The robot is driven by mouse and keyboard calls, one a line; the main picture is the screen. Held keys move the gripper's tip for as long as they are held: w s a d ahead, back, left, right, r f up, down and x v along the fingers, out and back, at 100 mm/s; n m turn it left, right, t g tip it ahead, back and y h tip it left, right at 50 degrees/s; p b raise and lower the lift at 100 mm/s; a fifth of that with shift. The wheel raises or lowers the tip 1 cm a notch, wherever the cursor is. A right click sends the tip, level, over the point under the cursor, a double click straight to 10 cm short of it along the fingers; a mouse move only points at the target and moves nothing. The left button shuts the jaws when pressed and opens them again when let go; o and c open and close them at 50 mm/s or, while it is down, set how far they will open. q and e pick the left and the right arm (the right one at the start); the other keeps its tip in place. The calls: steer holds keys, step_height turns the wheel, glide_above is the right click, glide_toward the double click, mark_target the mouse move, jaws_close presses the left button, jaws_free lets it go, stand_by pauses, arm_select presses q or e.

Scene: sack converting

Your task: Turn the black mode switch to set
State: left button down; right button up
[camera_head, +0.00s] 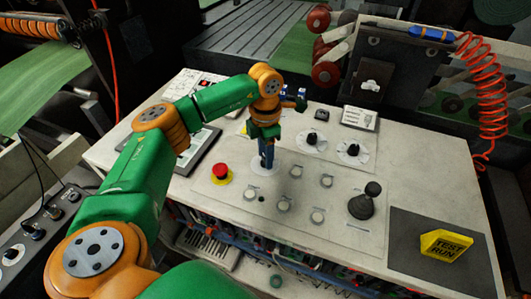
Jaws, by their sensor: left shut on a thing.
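My left gripper (266,164) comes down from above onto a round white dial plate (258,172) on the control panel. Its fingers are shut on a knob there, which I take to be the black mode switch. The fingers hide nearly all of the knob, so I cannot read its position. Two other black knobs on white dials, one (312,139) and another (353,150), stand to the right of the gripper. My right gripper is not in view.
A red emergency button (221,171) is close on the left. Several pale push buttons (297,171) lie in front, with a black joystick (363,203) to the right. A yellow "TEST RUN" block (445,244) sits on a dark mat. A coiled red hose (484,90) hangs at right.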

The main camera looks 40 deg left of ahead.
arm_select(q)
steer(key=shift+w+r, duration=0.1)
steer(key=shift+r, duration=0.05)
stand_by(0.3)
steer(key=shift+c, duration=1.9)
jaws_free()
step_height(320, 180, up, 7)
steer(key=shift+b, duration=0.95)
